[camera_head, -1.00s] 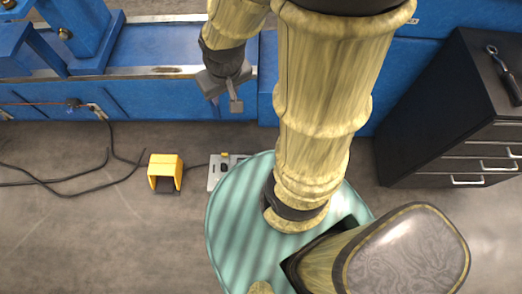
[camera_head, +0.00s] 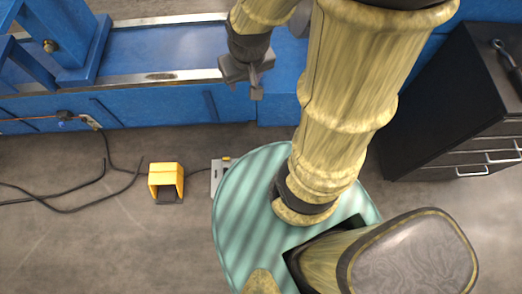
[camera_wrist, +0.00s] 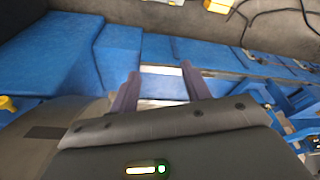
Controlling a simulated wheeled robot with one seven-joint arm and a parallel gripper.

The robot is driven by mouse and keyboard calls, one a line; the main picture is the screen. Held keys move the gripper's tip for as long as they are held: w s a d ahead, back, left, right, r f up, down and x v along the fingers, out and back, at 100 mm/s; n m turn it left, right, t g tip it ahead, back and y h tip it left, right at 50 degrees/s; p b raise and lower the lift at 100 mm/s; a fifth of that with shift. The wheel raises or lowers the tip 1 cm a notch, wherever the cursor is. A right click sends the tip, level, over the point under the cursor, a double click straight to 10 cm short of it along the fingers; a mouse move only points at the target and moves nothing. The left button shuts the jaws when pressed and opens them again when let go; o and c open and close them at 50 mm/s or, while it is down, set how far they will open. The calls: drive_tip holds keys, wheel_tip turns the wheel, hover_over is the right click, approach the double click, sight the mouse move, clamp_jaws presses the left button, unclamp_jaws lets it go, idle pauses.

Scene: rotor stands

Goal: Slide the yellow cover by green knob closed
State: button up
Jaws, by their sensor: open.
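I cannot make out a yellow cover with a green knob in either view. A small yellow piece (camera_wrist: 6,103) shows at the left edge of the wrist view, too cut off to identify. My gripper (camera_head: 256,88) hangs over the front rail of the blue machine bed in the head view. In the wrist view my gripper (camera_wrist: 160,75) has its two fingers apart with nothing between them. Blue machine surfaces lie beyond the fingertips.
The blue stand (camera_head: 70,40) rises from the blue bed (camera_head: 165,52) at upper left. A yellow foot pedal (camera_head: 166,182) with black cables lies on the floor. A black drawer cabinet (camera_head: 455,110) with a wrench on top stands at right.

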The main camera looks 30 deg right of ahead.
drive_tip(key=shift+o, duration=0.7)
drive_tip(key=shift+f, duration=0.35)
drive_tip(key=m+g+b, duration=0.3)
drive_tip(key=m+b, duration=0.2)
drive_tip(key=b, duration=4.3)
hover_over(261, 157)
wheel_tip(261, 157, down, 71)
drive_tip(key=shift+w+r, duration=0.15)
drive_tip(key=shift+r, duration=0.05)
drive_tip(key=shift+f, duration=0.1)
wheel_tip(261, 157, down, 17)
drive_tip(key=b, duration=0.9)
drive_tip(key=shift+f, duration=0.15)
